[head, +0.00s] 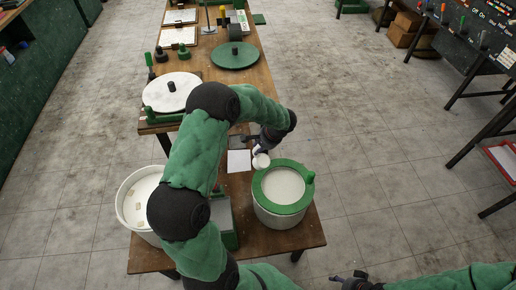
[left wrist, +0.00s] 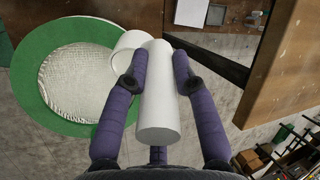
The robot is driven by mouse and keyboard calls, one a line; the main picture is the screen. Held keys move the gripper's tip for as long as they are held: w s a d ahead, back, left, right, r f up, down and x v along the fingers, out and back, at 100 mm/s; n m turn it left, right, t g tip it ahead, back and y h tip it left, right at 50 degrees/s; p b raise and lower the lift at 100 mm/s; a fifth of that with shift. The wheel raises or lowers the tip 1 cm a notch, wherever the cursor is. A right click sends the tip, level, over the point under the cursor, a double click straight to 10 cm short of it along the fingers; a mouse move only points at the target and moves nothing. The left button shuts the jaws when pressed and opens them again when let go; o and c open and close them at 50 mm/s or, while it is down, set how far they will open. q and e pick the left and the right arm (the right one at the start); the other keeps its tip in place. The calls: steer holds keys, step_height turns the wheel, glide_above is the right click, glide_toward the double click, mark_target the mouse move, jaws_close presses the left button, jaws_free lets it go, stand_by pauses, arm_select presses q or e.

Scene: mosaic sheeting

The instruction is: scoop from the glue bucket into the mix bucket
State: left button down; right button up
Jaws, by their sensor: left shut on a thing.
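My left gripper (head: 265,151) is shut on a white scoop (head: 261,161), at the back left edge of the green-rimmed bucket (head: 265,211). In the left wrist view the fingers (left wrist: 157,82) clasp the scoop's thick white handle (left wrist: 158,118). Its round cup (left wrist: 126,56) overlaps the rim in that view; I cannot tell whether it touches. This bucket holds pale, textured stuff (head: 283,186). A white bucket (head: 123,207) at the left has small tan pieces inside and is partly hidden by my arm. I cannot tell which bucket is glue. My right gripper (head: 352,281) is low at the bottom edge.
A white sheet (head: 239,161) lies on the near wooden table (head: 307,232). A grey and green box (head: 224,222) stands between the buckets, partly behind my arm. A farther table holds a white disc (head: 172,95) and a green disc (head: 235,60). Open floor lies right.

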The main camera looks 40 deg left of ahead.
arm_select(q)
steer(key=shift+p, duration=0.3)
steer(key=shift+f+b, duration=0.4)
steer(key=shift+b, duration=0.15)
arm_select(e)
steer(key=shift+f, duration=0.6)
arm_select(q)
steer(key=shift+d+r+y+b, duration=0.25)
steer(key=shift+d+y+b, duration=0.3)
steer(key=shift+b, duration=0.55)
arm_select(e)
steer(key=shift+f, duration=1.1)
arm_select(q)
steer(key=shift+w+d+r+y+b, duration=0.15)
steer(key=shift+d+y+b, duration=0.5)
steer(key=shift+b, duration=0.45)
steer(key=shift+s+d+r+y+b, duration=0.15)
steer(key=shift+d+y+b, duration=0.3)
steer(key=shift+y+b, duration=0.5)
arm_select(e)
steer(key=shift+f, duration=2.2)
